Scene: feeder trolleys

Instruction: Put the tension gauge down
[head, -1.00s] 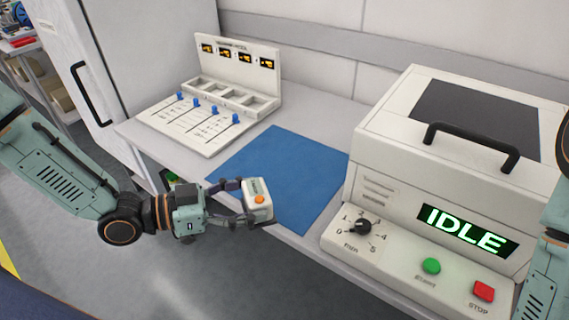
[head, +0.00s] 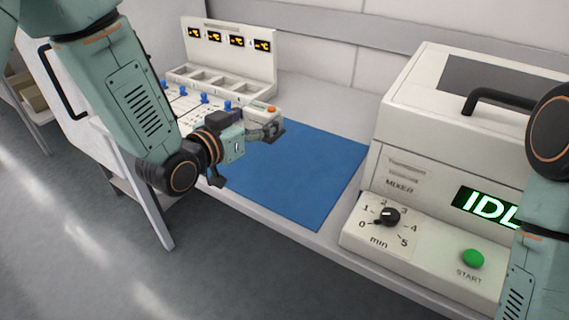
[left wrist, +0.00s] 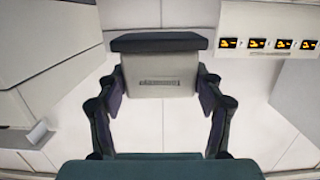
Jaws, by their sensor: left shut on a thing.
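A white unit with several trays and lit displays (head: 228,52) stands just behind and left of the gauge. A mixer with a dial and green START button (head: 430,140) stands right of the mat. The mat's middle and front are bare.

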